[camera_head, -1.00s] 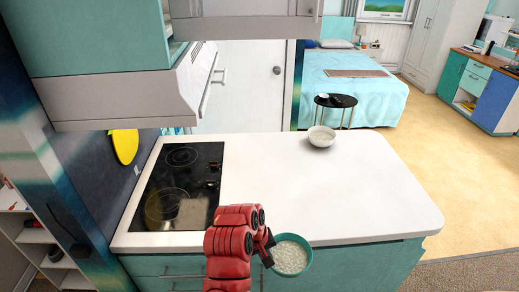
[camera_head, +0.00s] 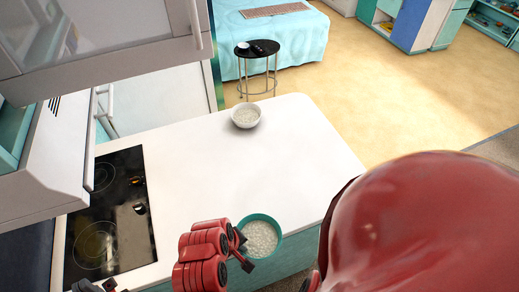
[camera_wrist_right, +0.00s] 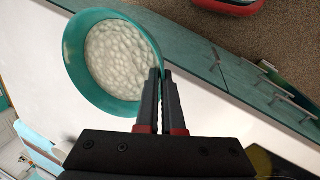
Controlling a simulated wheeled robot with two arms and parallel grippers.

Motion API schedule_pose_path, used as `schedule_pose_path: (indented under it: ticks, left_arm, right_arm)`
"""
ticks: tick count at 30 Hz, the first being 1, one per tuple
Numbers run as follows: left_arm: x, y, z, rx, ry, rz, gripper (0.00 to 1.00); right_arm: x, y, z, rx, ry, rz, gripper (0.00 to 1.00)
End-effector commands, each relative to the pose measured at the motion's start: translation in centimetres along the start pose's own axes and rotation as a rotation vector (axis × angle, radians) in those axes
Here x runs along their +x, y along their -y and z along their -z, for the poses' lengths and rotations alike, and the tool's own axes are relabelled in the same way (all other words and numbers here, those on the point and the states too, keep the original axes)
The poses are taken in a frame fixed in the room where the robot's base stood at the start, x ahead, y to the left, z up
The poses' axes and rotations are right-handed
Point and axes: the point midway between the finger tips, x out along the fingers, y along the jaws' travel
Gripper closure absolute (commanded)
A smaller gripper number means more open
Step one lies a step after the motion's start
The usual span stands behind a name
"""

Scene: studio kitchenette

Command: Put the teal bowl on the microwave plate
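The teal bowl (camera_head: 262,237), filled with white lumpy food, is at the front edge of the white counter. In the right wrist view the bowl (camera_wrist_right: 75,50) has its rim between the two fingers of my right gripper (camera_wrist_right: 160,74). My right gripper (camera_head: 241,247) also shows at the bowl's left side in the head view, shut on the rim. A dark tip of what looks like my left gripper (camera_head: 97,286) shows at the bottom left edge, mostly cut off. No microwave or microwave plate is in view.
A white bowl (camera_head: 246,115) with similar food stands at the counter's far end. A black cooktop (camera_head: 110,215) is on the left. The middle of the counter (camera_head: 220,175) is clear. A round black side table (camera_head: 257,48) stands beyond.

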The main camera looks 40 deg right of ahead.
Motion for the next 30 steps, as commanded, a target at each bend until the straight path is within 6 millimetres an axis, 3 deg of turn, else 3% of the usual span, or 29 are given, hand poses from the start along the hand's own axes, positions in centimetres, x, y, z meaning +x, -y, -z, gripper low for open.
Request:
schedule_pose_path:
  ticks: [2,5,13,21,23,30]
  left_arm:
    - [0.5,0.0,0.1,0.000,0.001,0.000,1.00]
    - [-0.2,0.0,0.0,0.000,0.001,0.000,1.00]
    - [-4.0,-0.2,-0.7,0.000,0.001,0.000,1.00]
    - [-9.6,-0.5,-1.6,0.000,0.001,0.000,1.00]
    - [-8.5,-0.4,-1.4,0.000,0.002,0.000,1.00]
    - [-8.0,-0.4,-1.3,0.000,0.001,0.000,1.00]
  right_arm:
    - [-0.4,-0.3,-0.6,-0.003,-0.001,0.000,1.00]
    - [0.1,-0.7,-0.5,-0.002,-0.005,-0.003,1.00]
    - [1.0,-1.8,1.6,0.003,-0.009,-0.003,1.00]
    - [2.0,-2.7,3.8,0.005,-0.009,0.005,1.00]
    - [1.2,-3.7,4.5,0.005,-0.002,-0.001,1.00]
    - [2.3,-6.2,8.9,0.002,0.001,-0.003,1.00]
